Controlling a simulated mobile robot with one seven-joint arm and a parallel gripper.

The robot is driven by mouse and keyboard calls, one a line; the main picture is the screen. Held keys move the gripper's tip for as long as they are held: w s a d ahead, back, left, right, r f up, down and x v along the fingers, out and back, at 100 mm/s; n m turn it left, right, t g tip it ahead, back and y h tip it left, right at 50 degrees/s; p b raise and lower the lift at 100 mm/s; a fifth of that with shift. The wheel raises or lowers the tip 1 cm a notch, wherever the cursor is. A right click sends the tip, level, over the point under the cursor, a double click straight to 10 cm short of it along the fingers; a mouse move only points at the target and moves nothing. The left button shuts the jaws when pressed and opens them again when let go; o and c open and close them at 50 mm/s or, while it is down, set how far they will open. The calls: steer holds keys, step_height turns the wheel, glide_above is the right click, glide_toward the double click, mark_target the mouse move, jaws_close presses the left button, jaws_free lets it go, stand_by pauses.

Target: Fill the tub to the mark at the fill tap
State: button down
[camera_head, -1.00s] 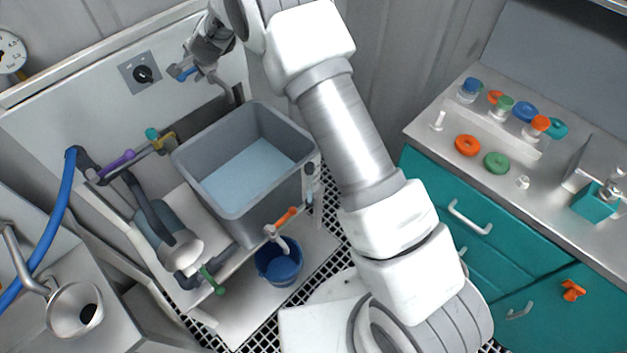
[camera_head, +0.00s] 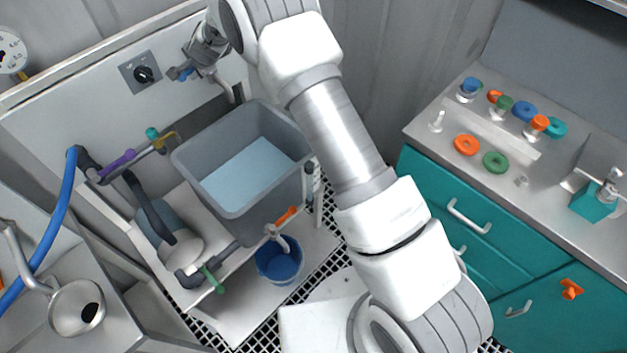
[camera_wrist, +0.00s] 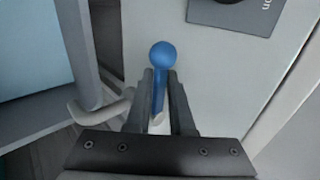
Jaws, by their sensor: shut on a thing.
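The grey tub (camera_head: 205,206) stands on the bench and holds pale blue liquid (camera_head: 245,177); I cannot make out the mark. The fill tap spout (camera_head: 227,88) comes from the back panel and bends down by the tub's back edge. The tap's blue handle (camera_head: 181,73) has a round knob, also large in the wrist view (camera_wrist: 162,60). My gripper (camera_head: 196,62) is at the tap, and in the wrist view its fingers (camera_wrist: 161,98) are shut on the blue handle. The tub's wall and liquid show at the left of the wrist view (camera_wrist: 30,60).
A panel with a black dial (camera_head: 143,74) is left of the tap. Purple (camera_head: 117,163), orange (camera_head: 286,215) and green (camera_head: 213,279) handles sit on pipes around the tub. A blue bucket (camera_head: 279,266) stands below. A teal cabinet (camera_head: 440,195) is at right.

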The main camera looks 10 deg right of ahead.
steer(key=shift+d+f+b, duration=0.1)
steer(key=shift+f+b, duration=0.05)
steer(key=shift+b, duration=0.15)
steer(key=shift+d+f+n+b, duration=0.15)
steer(key=shift+n+b, duration=0.25)
steer(key=shift+b, duration=0.6)
steer(key=d+n+g+y, duration=0.1)
steer(key=n+g, duration=0.1)
steer(key=n, duration=0.1)
steer(key=s+d+n+g+y, duration=0.1)
steer(key=n+g, duration=0.1)
steer(key=n, duration=0.1)
steer(key=d+n+g+y+b, duration=0.1)
steer(key=n+g, duration=0.1)
steer(key=shift+s+d+r+n+g+y, duration=0.25)
steer(key=shift+s+r+n+g+y, duration=0.05)
steer(key=shift+s+n, duration=0.1)
steer(key=shift+s+a+f, duration=0.1)
steer(key=shift+s, duration=0.05)
stand_by(5.3)
